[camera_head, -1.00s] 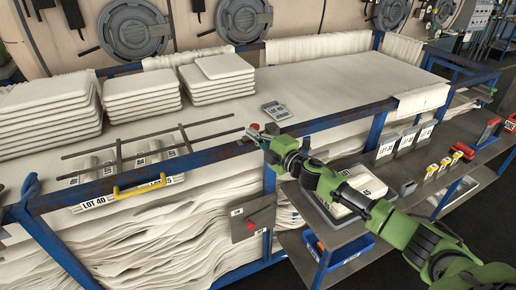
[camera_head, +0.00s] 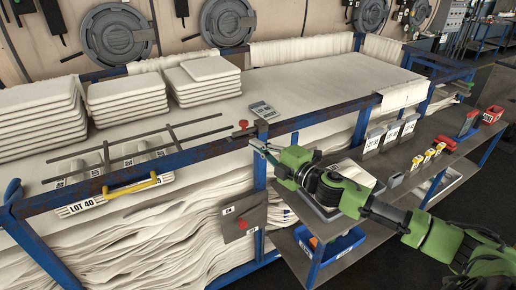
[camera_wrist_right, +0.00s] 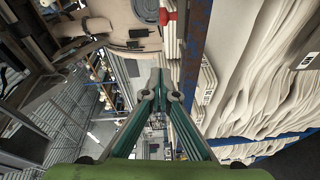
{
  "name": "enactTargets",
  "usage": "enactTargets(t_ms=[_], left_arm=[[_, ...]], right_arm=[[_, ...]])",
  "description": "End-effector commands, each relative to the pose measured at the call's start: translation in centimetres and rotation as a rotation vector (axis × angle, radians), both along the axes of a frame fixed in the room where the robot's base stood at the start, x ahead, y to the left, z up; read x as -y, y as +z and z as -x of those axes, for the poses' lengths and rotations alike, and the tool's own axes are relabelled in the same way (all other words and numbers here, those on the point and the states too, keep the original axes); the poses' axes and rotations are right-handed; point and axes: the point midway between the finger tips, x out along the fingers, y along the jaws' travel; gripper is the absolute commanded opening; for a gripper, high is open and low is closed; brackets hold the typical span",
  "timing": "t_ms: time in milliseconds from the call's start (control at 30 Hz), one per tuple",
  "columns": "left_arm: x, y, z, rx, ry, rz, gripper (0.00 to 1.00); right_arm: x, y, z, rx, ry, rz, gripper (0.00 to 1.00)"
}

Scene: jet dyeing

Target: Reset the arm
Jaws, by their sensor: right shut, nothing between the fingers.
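My right arm, green and black, comes in from the right in the head view. Its right gripper (camera_head: 259,149) points left, in front of the blue frame rail (camera_head: 221,149). In the right wrist view the fingers (camera_wrist_right: 155,86) converge at their tips, shut and empty. A red knob (camera_head: 243,124) stands just beyond the gripper, apart from it in the picture; a red knob also shows in the wrist view (camera_wrist_right: 167,17). My left gripper is not in view.
Folded white cloth stacks (camera_head: 123,97) stand on the large cloth-covered table (camera_head: 300,75). A rack with a yellow handle (camera_head: 133,186) is at the left. A blue bin (camera_head: 340,243) sits below.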

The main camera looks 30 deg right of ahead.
Motion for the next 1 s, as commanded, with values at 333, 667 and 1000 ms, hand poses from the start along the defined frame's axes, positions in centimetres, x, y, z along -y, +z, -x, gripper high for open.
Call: enactTargets(t_ms=[333,667,1000], left_arm=[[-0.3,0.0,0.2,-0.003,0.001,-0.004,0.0],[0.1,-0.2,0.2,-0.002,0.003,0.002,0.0],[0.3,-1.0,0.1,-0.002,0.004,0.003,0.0]], right_arm=[[0.0,0.1,0.1,0.001,0.0,0.001,0.0],[1.3,-3.1,-0.3,-0.047,-0.041,-0.041,0.0],[7.4,-25.6,3.3,-0.387,-0.323,-0.31,0.0]])
